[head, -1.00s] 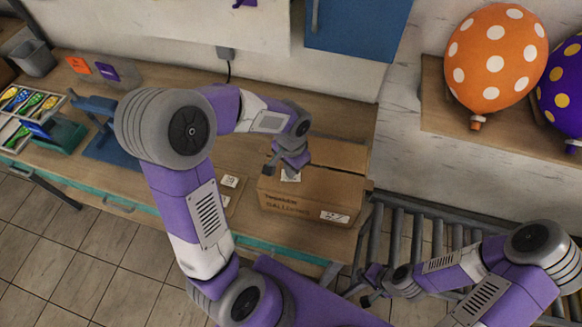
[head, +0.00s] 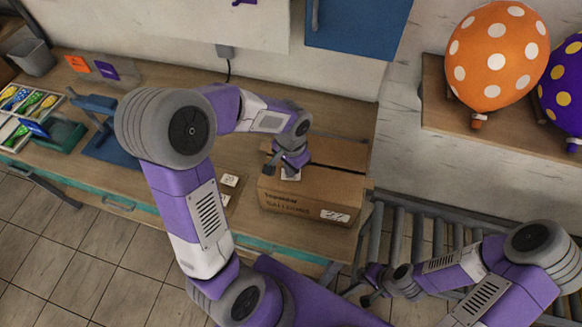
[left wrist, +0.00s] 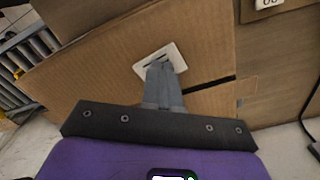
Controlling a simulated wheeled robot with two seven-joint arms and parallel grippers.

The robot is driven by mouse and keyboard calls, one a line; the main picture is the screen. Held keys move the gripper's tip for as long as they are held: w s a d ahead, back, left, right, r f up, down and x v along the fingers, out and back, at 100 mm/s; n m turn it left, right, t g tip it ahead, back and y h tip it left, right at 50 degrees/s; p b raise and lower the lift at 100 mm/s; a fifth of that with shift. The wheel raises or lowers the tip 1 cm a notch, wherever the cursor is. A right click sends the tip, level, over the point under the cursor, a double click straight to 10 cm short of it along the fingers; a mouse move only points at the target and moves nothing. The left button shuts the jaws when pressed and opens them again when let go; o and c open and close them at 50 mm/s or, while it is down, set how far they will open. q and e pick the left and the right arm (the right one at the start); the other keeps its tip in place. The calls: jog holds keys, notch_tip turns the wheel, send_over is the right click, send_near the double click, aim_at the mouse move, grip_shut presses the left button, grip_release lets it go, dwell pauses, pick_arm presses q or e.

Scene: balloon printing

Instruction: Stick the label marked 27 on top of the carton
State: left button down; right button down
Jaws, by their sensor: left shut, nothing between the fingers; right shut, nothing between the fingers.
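The brown cardboard carton (head: 315,198) stands on the workbench with printed lettering and a white tag reading 27 (head: 334,215) on its front side. A small white label (head: 291,175) lies flat on the carton's top; it also shows in the left wrist view (left wrist: 174,50), where its number is hidden or unreadable. My left gripper (head: 288,168) is shut, with its fingertips over this label, at or very near its surface. In the left wrist view the shut fingers (left wrist: 160,68) cover part of it. My right gripper (head: 367,288) is shut and empty, low beside the roller conveyor.
More white labels (head: 229,180) lie on a board on the bench left of the carton. A roller conveyor (head: 397,235) stands right of the bench. A blue stand (head: 100,135) and balloon trays are at the left. Spotted balloons (head: 497,60) sit on a shelf at right.

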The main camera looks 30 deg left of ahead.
dwell(0.4)
